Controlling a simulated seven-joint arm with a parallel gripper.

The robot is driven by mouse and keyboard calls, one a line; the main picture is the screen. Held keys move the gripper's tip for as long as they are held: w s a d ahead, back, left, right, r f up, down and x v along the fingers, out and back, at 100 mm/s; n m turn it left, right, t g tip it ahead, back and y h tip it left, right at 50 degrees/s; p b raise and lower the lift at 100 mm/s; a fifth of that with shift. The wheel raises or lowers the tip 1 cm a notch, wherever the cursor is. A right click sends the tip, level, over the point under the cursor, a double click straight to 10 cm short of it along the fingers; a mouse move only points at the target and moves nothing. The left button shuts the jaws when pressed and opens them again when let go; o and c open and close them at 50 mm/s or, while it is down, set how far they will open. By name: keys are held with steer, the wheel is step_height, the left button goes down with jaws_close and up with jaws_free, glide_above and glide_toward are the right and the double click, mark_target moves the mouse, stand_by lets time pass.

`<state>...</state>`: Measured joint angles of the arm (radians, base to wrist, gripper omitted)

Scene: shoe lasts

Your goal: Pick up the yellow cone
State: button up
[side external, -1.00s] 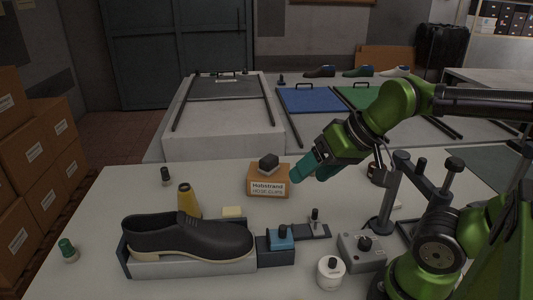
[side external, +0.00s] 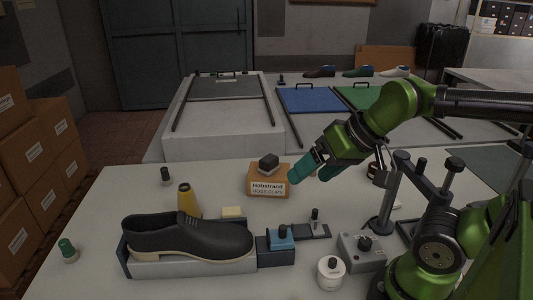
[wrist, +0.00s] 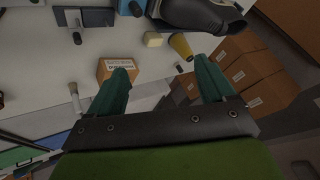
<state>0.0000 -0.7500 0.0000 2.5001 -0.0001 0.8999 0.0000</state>
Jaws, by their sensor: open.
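The yellow cone (side external: 188,200) stands upright on the table behind the black shoe, its dark top showing and its lower part hidden by the shoe. In the wrist view the yellow cone (wrist: 181,46) lies ahead, between the lines of the two fingers and nearer the right one. My gripper (side external: 312,170) is open and empty, with teal fingers, in the air to the right of the cone near the small carton. It also shows in the wrist view (wrist: 165,78), fingers wide apart and not touching the cone.
A black shoe (side external: 190,236) sits in a grey holder in front of the cone. A cardboard carton (side external: 268,181) with a dark block on top stands right of the cone. A pale yellow block (side external: 232,212) lies beside the cone. A dark-capped peg (side external: 166,176) stands behind left.

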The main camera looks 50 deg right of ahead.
steer(key=shift+o, duration=0.3)
steer(key=shift+f, duration=0.1)
steer(key=n+g+h, duration=0.1)
steer(key=n+g, duration=0.3)
steer(key=n, duration=0.2)
glide_toward(186, 185)
steer(key=x, duration=0.5)
steer(key=s+a+x, duration=0.1)
steer(key=x, duration=0.2)
steer(key=shift+w+f, duration=0.1)
steer(key=shift+f, duration=0.2)
steer(key=shift+s+x, duration=0.2)
steer(key=shift+x, duration=2.45)
steer(key=shift+c, duration=0.4)
